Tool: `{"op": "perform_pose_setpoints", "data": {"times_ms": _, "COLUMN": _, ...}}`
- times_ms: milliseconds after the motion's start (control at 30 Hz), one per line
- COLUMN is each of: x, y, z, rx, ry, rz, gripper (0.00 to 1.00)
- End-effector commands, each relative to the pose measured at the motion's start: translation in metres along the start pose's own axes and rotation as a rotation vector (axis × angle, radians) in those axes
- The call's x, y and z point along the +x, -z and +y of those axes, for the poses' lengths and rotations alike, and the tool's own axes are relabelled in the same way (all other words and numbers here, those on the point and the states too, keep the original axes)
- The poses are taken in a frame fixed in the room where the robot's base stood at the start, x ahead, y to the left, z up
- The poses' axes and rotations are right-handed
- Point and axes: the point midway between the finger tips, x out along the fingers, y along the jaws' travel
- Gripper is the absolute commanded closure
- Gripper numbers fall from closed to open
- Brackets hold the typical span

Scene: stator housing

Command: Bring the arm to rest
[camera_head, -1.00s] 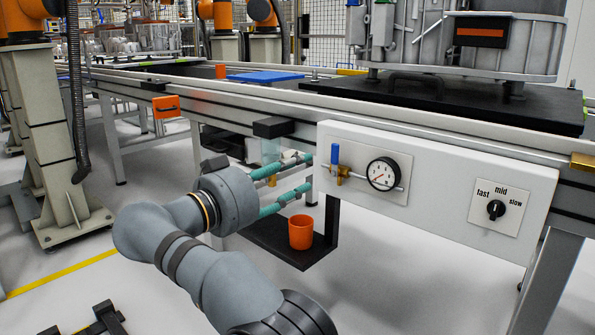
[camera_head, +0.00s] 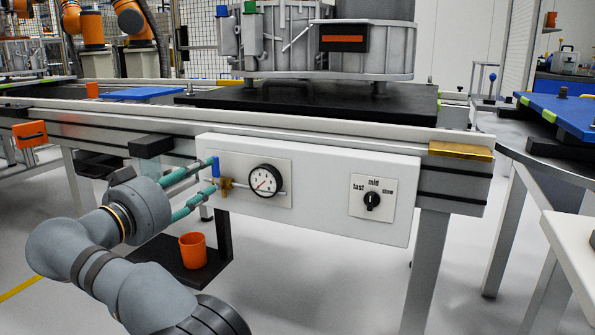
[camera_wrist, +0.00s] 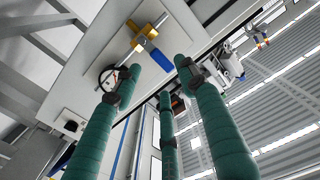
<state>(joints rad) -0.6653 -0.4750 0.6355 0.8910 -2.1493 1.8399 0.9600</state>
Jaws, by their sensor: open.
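My arm reaches in from the bottom left of the head view. My gripper (camera_head: 213,174) has teal fingers that are spread apart and hold nothing. Its fingertips are beside the brass valve (camera_head: 226,184) with the blue handle (camera_head: 215,164) on the white panel (camera_head: 320,170). The upper fingertip overlaps the handle in the head view. In the wrist view the fingers (camera_wrist: 160,75) stand apart, with the blue handle (camera_wrist: 158,60) and brass valve (camera_wrist: 146,32) just past their tips. I cannot tell whether any finger touches the handle.
A pressure gauge (camera_head: 265,180) and a speed knob (camera_head: 372,201) are right of the valve. An orange cup (camera_head: 193,250) stands on a black shelf (camera_head: 165,256) below my gripper. The conveyor (camera_head: 330,125) carries a stator housing (camera_head: 360,55) on a black plate (camera_head: 300,98).

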Motion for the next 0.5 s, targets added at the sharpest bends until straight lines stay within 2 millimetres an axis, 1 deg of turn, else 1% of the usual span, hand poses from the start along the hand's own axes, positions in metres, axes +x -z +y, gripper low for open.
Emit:
{"op": "perform_pose_setpoints", "data": {"times_ms": 33, "x": 0.01, "y": 0.0, "z": 0.001, "rx": 0.001, "ry": -0.004, "rz": 0.0, "gripper": 0.58}}
{"op": "perform_pose_setpoints", "data": {"times_ms": 200, "x": 0.035, "y": 0.0, "z": 0.0, "rx": 0.001, "ry": -0.001, "rz": 0.001, "gripper": 0.58}}
{"op": "perform_pose_setpoints", "data": {"times_ms": 300, "x": 0.045, "y": 0.0, "z": 0.0, "rx": 0.0, "ry": -0.001, "rz": 0.0, "gripper": 0.58}}
{"op": "perform_pose_setpoints", "data": {"times_ms": 500, "x": 0.054, "y": 0.001, "z": 0.004, "rx": -0.017, "ry": -0.008, "rz": 0.0, "gripper": 0.58}}
